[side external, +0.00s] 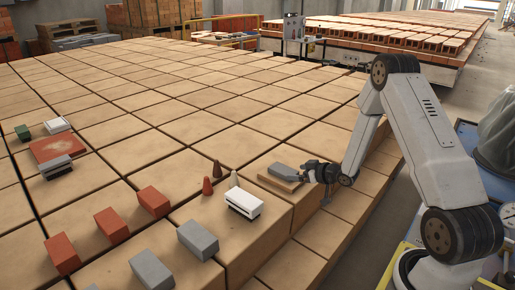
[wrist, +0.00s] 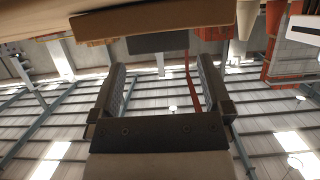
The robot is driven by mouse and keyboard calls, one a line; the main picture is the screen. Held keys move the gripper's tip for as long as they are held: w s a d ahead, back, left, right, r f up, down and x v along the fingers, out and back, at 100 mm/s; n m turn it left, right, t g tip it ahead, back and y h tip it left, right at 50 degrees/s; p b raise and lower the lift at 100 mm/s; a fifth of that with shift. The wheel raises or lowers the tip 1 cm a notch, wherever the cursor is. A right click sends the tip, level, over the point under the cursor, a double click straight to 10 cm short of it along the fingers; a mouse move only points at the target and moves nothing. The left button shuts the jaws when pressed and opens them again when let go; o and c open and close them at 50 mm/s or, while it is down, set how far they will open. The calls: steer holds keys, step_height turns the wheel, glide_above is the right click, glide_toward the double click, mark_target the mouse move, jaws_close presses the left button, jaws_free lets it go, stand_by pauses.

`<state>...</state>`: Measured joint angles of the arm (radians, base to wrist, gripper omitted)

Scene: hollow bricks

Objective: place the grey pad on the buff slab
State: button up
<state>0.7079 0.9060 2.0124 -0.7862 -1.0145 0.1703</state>
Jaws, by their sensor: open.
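The grey pad (side external: 283,171) lies flat on top of the buff slab (side external: 272,181), near the right edge of the brick-block platform. In the wrist view, which is upside down, the grey pad (wrist: 160,43) shows against the buff slab (wrist: 150,20), with no gap visible between them. My gripper (side external: 306,171) is just to the right of the pad, low and level with it. In the wrist view my gripper (wrist: 162,64) has its two fingers wide apart, with nothing between them; the pad is just beyond the fingertips.
A white block with black (side external: 243,204) and small cones (side external: 207,186) stand left of the slab. Red bricks (side external: 111,225) and grey bricks (side external: 198,239) stand at the front. A red plate (side external: 57,149) lies far left. The platform behind the slab is clear.

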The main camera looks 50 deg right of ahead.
steer(key=v, duration=0.8)
steer(key=shift+w, duration=0.1)
stand_by(0.4)
steer(key=a+r+g+h, duration=0.1)
steer(key=a+r+g, duration=0.15)
steer(key=a, duration=0.35)
steer(key=a+r+g, duration=0.1)
steer(key=a+g, duration=0.3)
steer(key=a, duration=0.1)
steer(key=s+a+r+g, duration=0.1)
steer(key=s+a+g, duration=0.1)
steer(key=s+a, duration=0.2)
steer(key=s+a+r+g+y, duration=0.1)
steer(key=s+a+r+g, duration=0.1)
steer(key=s+a, duration=0.3)
steer(key=a, duration=0.4)
